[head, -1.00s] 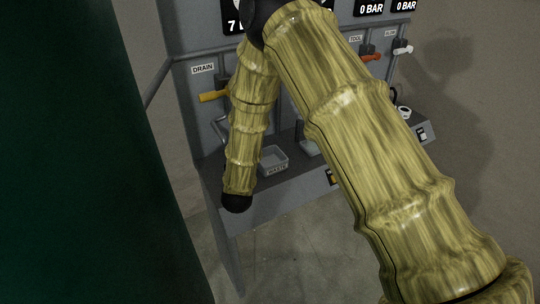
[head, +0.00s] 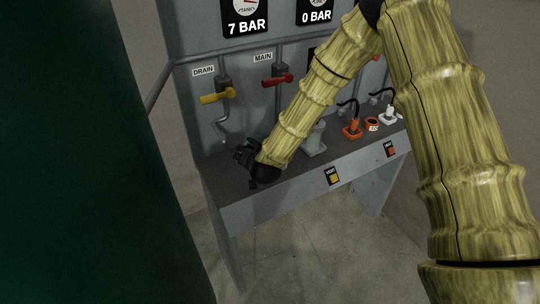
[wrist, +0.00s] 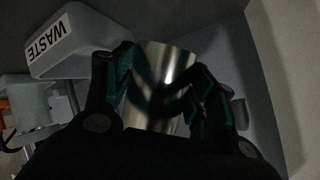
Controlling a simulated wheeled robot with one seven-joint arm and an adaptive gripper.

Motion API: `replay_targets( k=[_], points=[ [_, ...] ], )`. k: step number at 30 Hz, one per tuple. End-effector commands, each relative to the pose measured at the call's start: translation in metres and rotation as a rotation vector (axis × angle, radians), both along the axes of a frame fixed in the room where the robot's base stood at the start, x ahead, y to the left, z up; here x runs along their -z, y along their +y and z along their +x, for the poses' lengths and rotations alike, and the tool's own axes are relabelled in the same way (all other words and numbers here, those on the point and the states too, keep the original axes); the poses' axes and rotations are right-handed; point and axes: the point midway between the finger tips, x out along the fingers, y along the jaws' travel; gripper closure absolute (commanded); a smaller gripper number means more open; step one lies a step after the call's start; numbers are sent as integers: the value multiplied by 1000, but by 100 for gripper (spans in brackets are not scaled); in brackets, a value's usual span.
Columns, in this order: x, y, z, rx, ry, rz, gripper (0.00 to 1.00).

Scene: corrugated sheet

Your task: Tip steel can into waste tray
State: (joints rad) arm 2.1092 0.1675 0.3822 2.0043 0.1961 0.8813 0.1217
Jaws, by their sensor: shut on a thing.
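My gripper (head: 245,156) is low over the left part of the bench in the head view. In the wrist view my gripper (wrist: 165,95) is shut on a shiny steel can (wrist: 168,65), one dark green finger on each side. The can's contents do not show, and I cannot tell how far it is tilted. The grey waste tray (wrist: 95,38), labelled WASTE, is at the upper left of the wrist view, beside the can and apart from it. My wrist and gripper hide the tray in the head view.
The yellow drain handle (head: 217,97) and its bent spout (head: 220,126) are above and left of my gripper. The red main handle (head: 277,80) is on the panel. A pale green container (head: 315,140) and orange connector (head: 352,128) stand right on the bench (head: 290,188).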

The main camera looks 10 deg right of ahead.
Motion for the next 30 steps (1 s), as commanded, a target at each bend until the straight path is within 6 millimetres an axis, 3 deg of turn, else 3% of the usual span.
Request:
replay_targets(
  k=[5, 30],
  points=[
    [-16, -6, 2, 0, 22, 80, 78],
    [-8, -8, 3, 0, 56, 188, 78]
  ],
)
